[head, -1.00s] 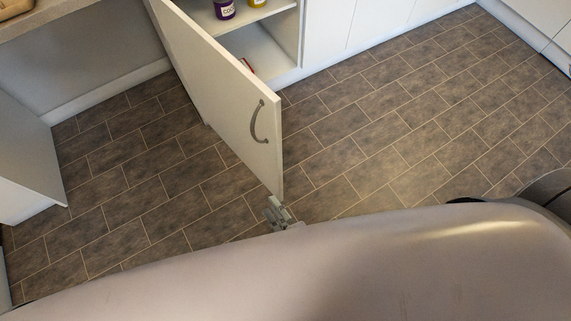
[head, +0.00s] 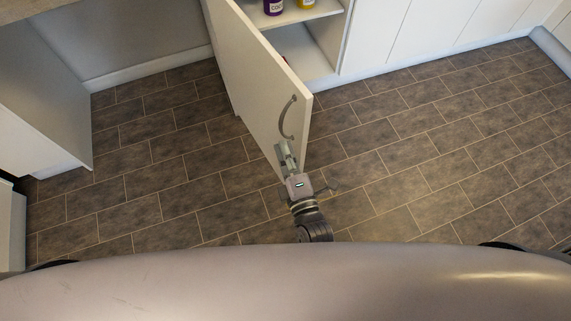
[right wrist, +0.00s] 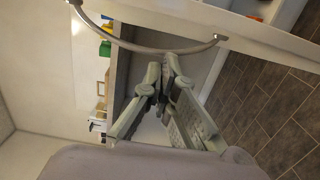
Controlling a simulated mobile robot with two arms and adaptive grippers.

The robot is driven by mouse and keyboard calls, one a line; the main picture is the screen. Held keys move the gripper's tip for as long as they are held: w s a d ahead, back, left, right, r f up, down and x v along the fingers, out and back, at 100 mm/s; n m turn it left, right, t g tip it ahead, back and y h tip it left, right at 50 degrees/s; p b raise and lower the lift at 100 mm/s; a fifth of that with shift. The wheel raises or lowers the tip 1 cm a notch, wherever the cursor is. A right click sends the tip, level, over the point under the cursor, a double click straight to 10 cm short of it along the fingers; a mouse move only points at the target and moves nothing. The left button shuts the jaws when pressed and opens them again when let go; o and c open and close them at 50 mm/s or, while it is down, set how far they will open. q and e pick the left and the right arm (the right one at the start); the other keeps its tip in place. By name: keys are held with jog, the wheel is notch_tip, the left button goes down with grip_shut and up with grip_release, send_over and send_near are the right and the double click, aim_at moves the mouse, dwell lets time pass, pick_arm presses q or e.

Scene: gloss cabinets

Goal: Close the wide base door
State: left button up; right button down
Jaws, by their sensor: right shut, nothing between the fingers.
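The wide base door (head: 262,85) is white and stands open, swung out from its cabinet toward me. Its grey curved handle (head: 288,118) is near the free edge. My right gripper (head: 284,152) is shut and empty, in front of the door's outer face just below the handle. In the right wrist view the shut fingers (right wrist: 158,88) are close to the handle (right wrist: 150,48); I cannot tell whether they touch it or the door. My left gripper is not in view.
Inside the open cabinet (head: 310,45) are a shelf, a purple jar (head: 273,6) and a yellow one (head: 305,3). Closed white fronts (head: 430,30) continue to the right. A white panel (head: 45,110) stands at the left. The tiled floor (head: 420,150) is clear.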

jog(key=shift+w+d, duration=0.3)
jog(key=shift+d, duration=0.35)
jog(key=shift+w+d, duration=0.25)
jog(key=shift+d, duration=0.35)
